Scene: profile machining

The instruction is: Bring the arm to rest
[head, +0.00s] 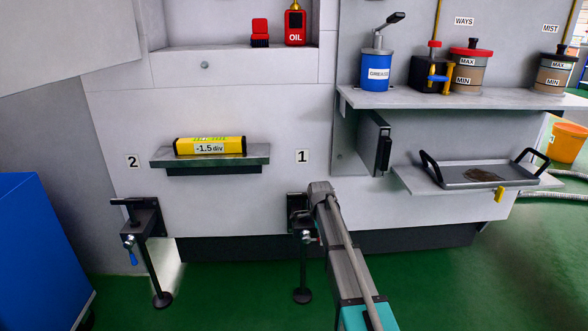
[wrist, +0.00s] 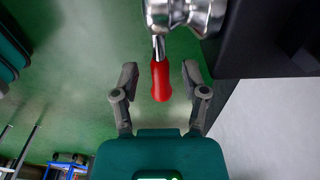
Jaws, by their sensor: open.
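My gripper (wrist: 161,73) is open in the wrist view, with its two dark fingers spread apart. A red handle (wrist: 160,82) on a shiny metal fitting (wrist: 186,14) shows between the fingertips, with gaps on both sides. I cannot tell how far it is from them in depth. In the head view my arm (head: 345,250) reaches from the lower right up to the dark bracket (head: 296,203) under label 1 (head: 302,156). My arm hides the gripper's fingers and part of that bracket there.
A yellow level (head: 209,146) rests on a small shelf (head: 258,155) above. A tray (head: 458,182) sits to the right, below a shelf (head: 400,98) of containers. Green floor is open at lower right.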

